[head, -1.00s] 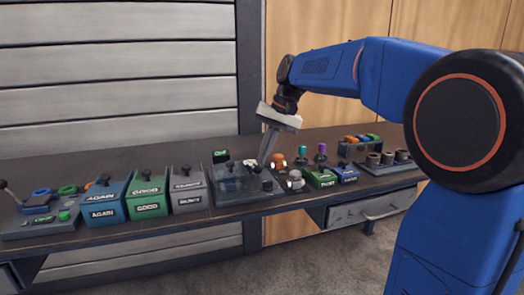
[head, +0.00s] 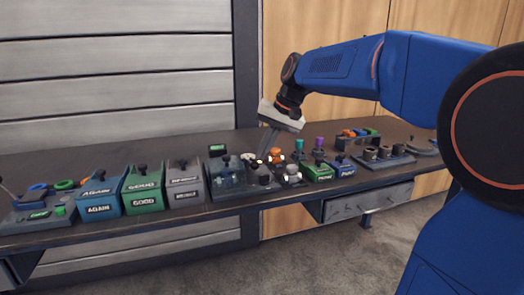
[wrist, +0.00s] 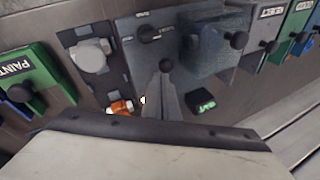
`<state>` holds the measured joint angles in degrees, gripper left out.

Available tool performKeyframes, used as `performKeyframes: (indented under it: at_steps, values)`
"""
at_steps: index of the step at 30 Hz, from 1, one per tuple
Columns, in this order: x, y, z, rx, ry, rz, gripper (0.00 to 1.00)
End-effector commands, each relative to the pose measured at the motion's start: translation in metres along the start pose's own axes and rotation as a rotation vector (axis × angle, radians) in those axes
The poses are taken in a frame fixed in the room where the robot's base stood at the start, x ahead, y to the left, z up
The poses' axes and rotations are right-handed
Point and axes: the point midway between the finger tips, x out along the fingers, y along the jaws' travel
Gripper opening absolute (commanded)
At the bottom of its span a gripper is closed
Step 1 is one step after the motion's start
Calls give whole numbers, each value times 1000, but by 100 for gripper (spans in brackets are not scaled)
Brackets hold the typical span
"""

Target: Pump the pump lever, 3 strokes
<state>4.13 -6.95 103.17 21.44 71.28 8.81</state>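A thin lever (head: 8,191) sticks up at the left edge of the head view, beside a grey unit (head: 38,217) with a green display and a green button. It looks like the pump lever, but its end is cut off by the picture edge. My gripper (head: 266,147) is far to its right, pointing down over the middle of the bench. Its fingers show close together in the wrist view (wrist: 168,92), near a grey panel with dark knobs (wrist: 150,42). Whether they are fully shut is unclear. I see nothing held between them. The lever is not in the wrist view.
Blue AGAIN (head: 99,206), green GOOD (head: 144,198) and grey (head: 185,190) boxes with knobs stand between the lever and my gripper. Small orange, teal and purple-topped parts stand right of the gripper. The bench's front strip (head: 130,228) is narrow.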

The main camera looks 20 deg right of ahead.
Motion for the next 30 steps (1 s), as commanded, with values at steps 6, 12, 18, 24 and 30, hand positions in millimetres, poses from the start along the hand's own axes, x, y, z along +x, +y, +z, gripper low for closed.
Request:
performKeyframes:
  at_steps: [6,12,18,24,30]
  values:
    - [-34,-8,-11,-2,9,-3,0]
    - [-74,-7,-9,-2,10,-2,0]
    - [-104,-6,-7,-2,9,-2,0]
    - [-118,-6,-6,-2,8,-2,0]
    - [-119,-6,-6,-3,7,-2,0]
